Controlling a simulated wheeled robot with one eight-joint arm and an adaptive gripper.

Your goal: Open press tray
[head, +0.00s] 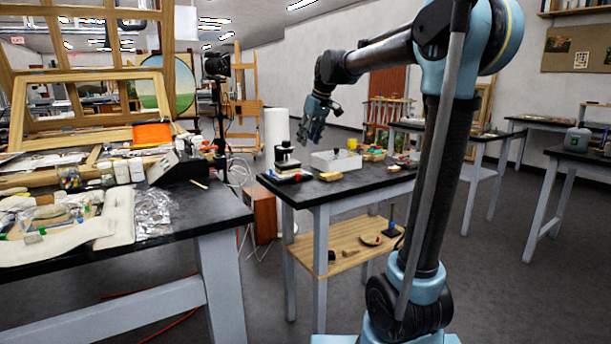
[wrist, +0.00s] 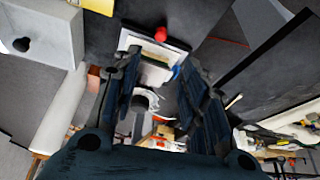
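What looks like the press (head: 286,160) is a small black-and-white device near the left end of the middle table. It has a dark flat base with red and blue bits at its front. In the wrist view, a pale flat piece (wrist: 150,48) on a dark plate, with a red ball and a blue bit, shows between my fingers; I cannot tell whether this is the tray. My gripper (head: 313,132) is above the table, up and to the right of the press. In the wrist view my gripper (wrist: 161,62) is open, with nothing visible held. The fingers hide part of the device.
A white box (head: 336,160) stands right of the press, with a yellowish block (head: 331,176) in front. Small coloured items lie farther right. A white roll (head: 277,135) stands behind. A cluttered black workbench (head: 205,215) is at left. Grey floor is open between the tables.

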